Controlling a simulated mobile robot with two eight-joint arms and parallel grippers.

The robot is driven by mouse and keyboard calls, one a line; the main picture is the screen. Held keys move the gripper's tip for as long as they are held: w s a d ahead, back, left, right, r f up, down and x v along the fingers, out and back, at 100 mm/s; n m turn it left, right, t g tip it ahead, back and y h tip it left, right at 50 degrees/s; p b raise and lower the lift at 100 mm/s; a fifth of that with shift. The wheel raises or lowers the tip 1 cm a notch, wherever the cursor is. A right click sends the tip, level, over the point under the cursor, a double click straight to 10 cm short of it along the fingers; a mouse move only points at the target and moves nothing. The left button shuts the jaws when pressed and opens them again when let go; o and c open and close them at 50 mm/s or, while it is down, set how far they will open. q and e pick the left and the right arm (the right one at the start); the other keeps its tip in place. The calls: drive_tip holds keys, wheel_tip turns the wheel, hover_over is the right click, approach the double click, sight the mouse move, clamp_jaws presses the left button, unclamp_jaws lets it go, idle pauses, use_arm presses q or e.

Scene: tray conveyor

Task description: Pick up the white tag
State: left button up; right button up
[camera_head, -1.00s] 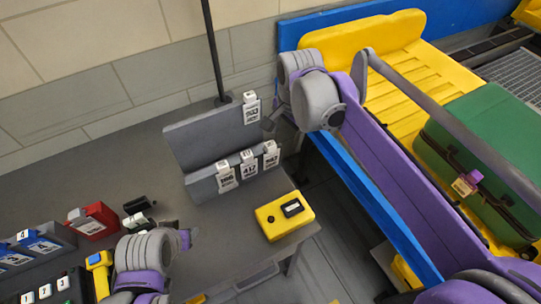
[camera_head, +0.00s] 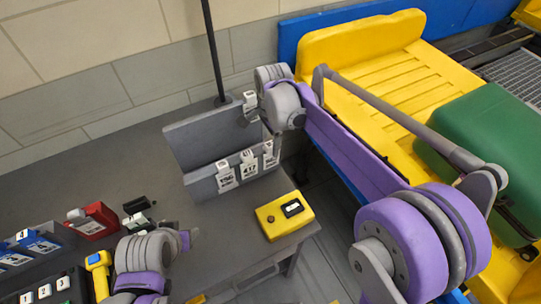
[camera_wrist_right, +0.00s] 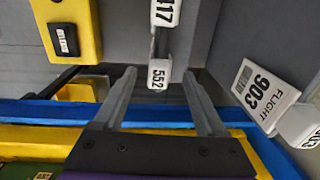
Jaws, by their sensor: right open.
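Several white tags hang on a grey two-tier rack (camera_head: 208,138) in the head view. The lower tier holds a row with tag 196 (camera_head: 226,176), tag 417 (camera_head: 249,165) and another tag (camera_head: 269,155). An upper tag (camera_head: 250,104) is partly hidden by my right wrist. In the right wrist view, tag 552 (camera_wrist_right: 159,74) lies between the open fingertips of my right gripper (camera_wrist_right: 159,78); contact cannot be told. Tag 417 (camera_wrist_right: 164,14) is above it and flight tag 903 (camera_wrist_right: 267,92) is right of the fingers. My left gripper (camera_head: 188,238) is over the table; its jaws are unclear.
A yellow device (camera_head: 284,215) lies near the table's front right corner. A red box (camera_head: 93,221) and blue bins (camera_head: 38,245) stand at left. Right of the table are a yellow tray (camera_head: 355,45) on the blue-edged conveyor and a green suitcase (camera_head: 490,125).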

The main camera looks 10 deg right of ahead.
sight(269, 154)
wheel_tip(269, 154, down, 2)
drive_tip(key=shift+w+f, duration=0.1)
drive_tip(key=shift+f, duration=0.15)
clamp_jaws()
idle(0.4)
